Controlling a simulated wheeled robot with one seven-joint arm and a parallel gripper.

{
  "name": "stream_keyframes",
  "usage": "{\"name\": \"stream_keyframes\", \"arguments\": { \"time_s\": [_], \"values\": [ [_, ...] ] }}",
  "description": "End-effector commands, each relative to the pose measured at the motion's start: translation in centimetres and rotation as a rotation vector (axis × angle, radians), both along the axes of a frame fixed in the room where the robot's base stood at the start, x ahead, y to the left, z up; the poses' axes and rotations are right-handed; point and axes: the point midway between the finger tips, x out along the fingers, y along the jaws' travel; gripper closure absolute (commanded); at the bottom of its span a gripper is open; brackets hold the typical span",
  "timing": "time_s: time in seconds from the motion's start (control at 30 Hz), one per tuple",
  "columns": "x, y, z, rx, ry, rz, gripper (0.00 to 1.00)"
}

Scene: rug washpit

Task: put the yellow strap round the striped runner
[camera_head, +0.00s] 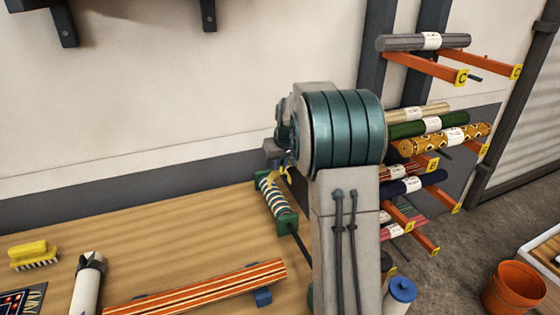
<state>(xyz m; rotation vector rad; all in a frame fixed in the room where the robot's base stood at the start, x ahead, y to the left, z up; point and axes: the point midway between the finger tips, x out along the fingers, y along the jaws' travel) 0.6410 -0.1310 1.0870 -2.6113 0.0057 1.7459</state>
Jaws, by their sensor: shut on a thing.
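A rolled runner with dark green and white stripes (274,204) lies in a green cradle (288,220) at the back of the wooden table. A small piece of the yellow strap (272,181) shows at the far end of this roll. My gripper (285,168) is just above that end, partly hidden by my own arm, and is shut on the strap. I cannot tell whether the strap goes around the roll or only lies against it. A long orange, red and cream striped piece (200,288) rests on blue blocks (262,297) nearer the front.
A yellow brush (34,255), a white cylinder (86,285) and a dark patterned piece (24,301) are at the table's left front. A rack (420,65) of rolled rugs stands at right. An orange bucket (514,287) is on the floor. The table's left middle is clear.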

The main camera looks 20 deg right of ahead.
Motion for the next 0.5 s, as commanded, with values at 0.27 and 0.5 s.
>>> {"name": "stream_keyframes", "arguments": {
  "time_s": [0.27, 0.5],
  "values": [
    [0.0, 0.0, -2.6, 0.000, 0.000, 0.000, 1.00],
    [0.0, 0.0, -4.5, 0.000, 0.000, -0.001, 1.00]
  ]
}}
